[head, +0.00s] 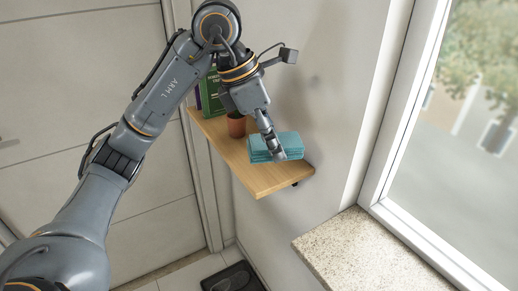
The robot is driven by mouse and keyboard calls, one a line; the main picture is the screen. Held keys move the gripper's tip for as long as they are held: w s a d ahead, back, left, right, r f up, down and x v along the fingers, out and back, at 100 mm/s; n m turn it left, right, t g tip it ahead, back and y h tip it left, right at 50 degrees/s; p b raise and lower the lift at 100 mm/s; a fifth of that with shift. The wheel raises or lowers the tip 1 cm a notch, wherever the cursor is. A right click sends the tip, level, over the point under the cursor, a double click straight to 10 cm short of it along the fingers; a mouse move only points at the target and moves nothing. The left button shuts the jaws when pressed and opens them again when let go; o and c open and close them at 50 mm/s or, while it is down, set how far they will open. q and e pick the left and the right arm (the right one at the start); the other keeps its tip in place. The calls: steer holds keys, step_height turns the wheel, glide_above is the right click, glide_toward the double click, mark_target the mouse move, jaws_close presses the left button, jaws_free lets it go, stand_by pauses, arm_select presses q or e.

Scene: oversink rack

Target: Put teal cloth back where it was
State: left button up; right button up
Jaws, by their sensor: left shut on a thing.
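The teal cloth (291,142) is a folded, layered stack near the front end of a wooden wall shelf (262,181). My right gripper is not in view.
A terracotta pot (236,125) and green books (211,95) stand farther back on the shelf. A window (470,130) and a speckled stone sill (370,255) are at the right. A dark mat (233,279) lies on the floor below.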

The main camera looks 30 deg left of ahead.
arm_select(q)
steer(key=w+a+f+p, duration=0.1)
steer(key=w+a+f, duration=0.1)
steer(key=w+f, duration=0.1)
steer(key=w+a+f+p, duration=0.1)
steer(key=w+a+f, duration=0.2)
steer(key=w+a+f+p, duration=0.2)
steer(key=w, duration=0.2)
steer(key=shift+a+f, duration=0.25)
steer(key=shift+f, duration=0.15)
steer(key=shift+w+a+f, duration=0.1)
steer(key=shift+w+f, duration=0.15)
steer(key=shift+f, duration=0.05)
step_height(320, 180, down, 3)
steer(key=shift+w+a+f+p, duration=0.1)
steer(key=shift+a+f+p, duration=0.1)
steer(key=shift+p, duration=0.85)
steer(key=shift+d, duration=0.1)
steer(key=o, duration=1)
steer(key=shift+f, duration=0.15)
